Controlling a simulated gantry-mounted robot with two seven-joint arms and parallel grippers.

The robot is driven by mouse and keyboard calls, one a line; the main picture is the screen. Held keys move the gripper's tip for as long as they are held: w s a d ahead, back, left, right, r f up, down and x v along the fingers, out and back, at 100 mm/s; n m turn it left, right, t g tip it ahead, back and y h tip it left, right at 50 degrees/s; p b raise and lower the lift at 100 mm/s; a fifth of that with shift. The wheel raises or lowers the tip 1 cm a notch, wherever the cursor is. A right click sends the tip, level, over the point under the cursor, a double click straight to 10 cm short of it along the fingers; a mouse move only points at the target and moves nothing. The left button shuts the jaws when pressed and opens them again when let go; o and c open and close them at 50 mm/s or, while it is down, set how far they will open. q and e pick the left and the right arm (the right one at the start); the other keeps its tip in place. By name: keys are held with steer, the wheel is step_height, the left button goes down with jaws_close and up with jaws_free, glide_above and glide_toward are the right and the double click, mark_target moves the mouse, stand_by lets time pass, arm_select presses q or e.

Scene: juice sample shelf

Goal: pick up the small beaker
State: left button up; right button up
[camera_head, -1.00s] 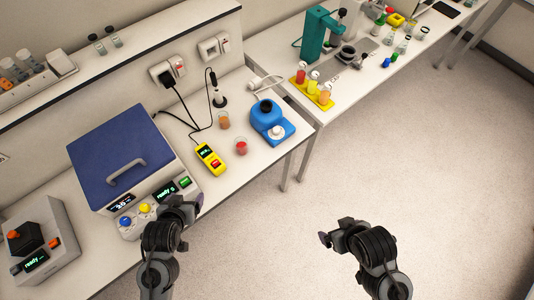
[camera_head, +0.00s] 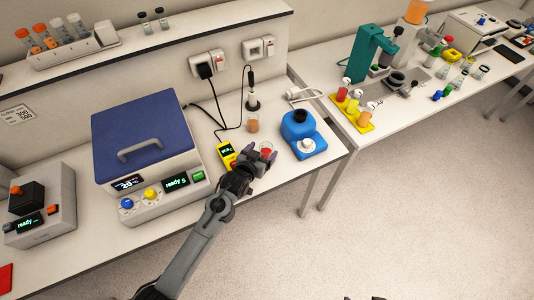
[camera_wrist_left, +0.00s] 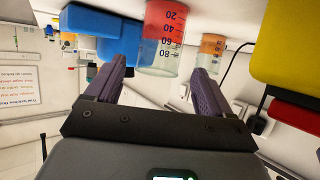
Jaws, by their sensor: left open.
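A small clear beaker with red liquid (camera_head: 266,151) stands near the front of the bench. It shows large in the left wrist view (camera_wrist_left: 163,38), with graduation marks. My left gripper (camera_head: 259,159) is open around the near side of this beaker. In the left wrist view its two dark purple fingers (camera_wrist_left: 157,88) point toward the beaker, which shows between and beyond their tips; contact cannot be told. A second small beaker with orange liquid (camera_head: 252,123) stands behind it and appears beyond the right finger in the wrist view (camera_wrist_left: 211,45).
A yellow handheld meter (camera_head: 227,153) lies left of the gripper, with its cable behind. A blue device (camera_head: 299,135) stands close on the right. A blue-lidded machine (camera_head: 140,135) fills the bench to the left. The bench's front edge is near.

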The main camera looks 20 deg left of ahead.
mark_target(268, 145)
arm_select(q)
steer(key=shift+x, duration=2.7)
steer(key=shift+s+d+f, duration=0.1)
steer(key=shift+d+f, duration=0.05)
steer(key=shift+c, duration=0.3)
steer(key=c, duration=1)
steer(key=shift+r, duration=0.35)
